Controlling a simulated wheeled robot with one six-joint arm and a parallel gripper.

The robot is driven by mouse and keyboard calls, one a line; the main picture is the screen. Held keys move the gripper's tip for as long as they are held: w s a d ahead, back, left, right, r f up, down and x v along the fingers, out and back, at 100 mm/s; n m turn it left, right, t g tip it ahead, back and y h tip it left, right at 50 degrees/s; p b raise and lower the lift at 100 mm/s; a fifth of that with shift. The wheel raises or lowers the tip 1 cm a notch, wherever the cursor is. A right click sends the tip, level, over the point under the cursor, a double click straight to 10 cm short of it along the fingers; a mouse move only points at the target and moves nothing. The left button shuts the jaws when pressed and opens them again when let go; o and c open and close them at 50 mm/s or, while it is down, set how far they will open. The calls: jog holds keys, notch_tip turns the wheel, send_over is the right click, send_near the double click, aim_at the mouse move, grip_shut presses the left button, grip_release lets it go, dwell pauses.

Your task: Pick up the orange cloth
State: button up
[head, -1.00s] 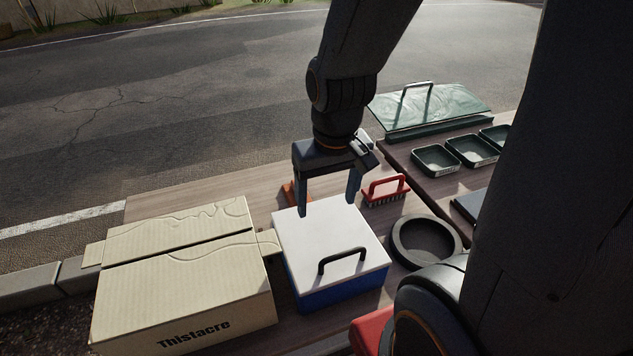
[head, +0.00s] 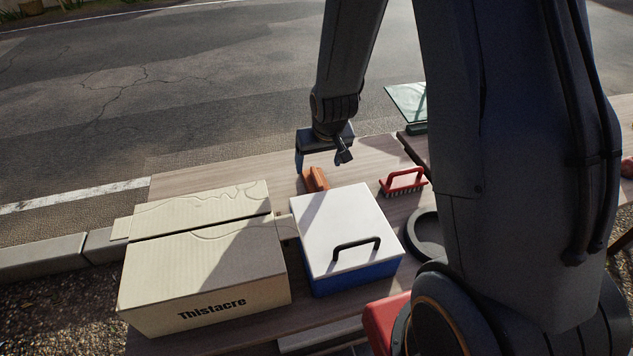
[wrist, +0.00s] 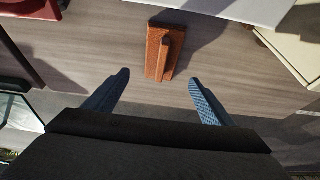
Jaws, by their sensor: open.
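The orange cloth (head: 315,179) lies on the wooden table behind the white-lidded blue box in the head view. In the wrist view the orange cloth (wrist: 158,55) shows as a narrow orange strip with a raised ridge along it. My gripper (head: 320,162) is open and empty, above the far part of the table, close to the cloth. In the wrist view the fingertips (wrist: 160,77) are spread wide, one to each side of the cloth's near end in the picture. The cloth is not touched by either finger there.
The blue box with a white lid (head: 341,215) stands just in front of the cloth. A cardboard box (head: 205,270) is to the left. A red-handled brush (head: 403,181) and a dark round bowl (head: 424,235) are to the right. Bare table lies around the cloth.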

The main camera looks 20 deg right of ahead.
aim_at(317, 176)
jog(key=shift+x, duration=1.05)
jog(key=shift+w+a+f+p, duration=0.1)
jog(key=shift+f+p, duration=0.5)
jog(key=shift+f, duration=0.35)
jog(key=shift+w+f+p, duration=0.15)
jog(key=shift+f+p, duration=0.4)
jog(key=shift+f, duration=0.4)
jog(key=shift+w+f, duration=0.35)
jog(key=shift+f, duration=0.3)
jog(key=shift+f, duration=0.15)
jog(key=c, duration=1.3)
jog(key=shift+o, duration=0.2)
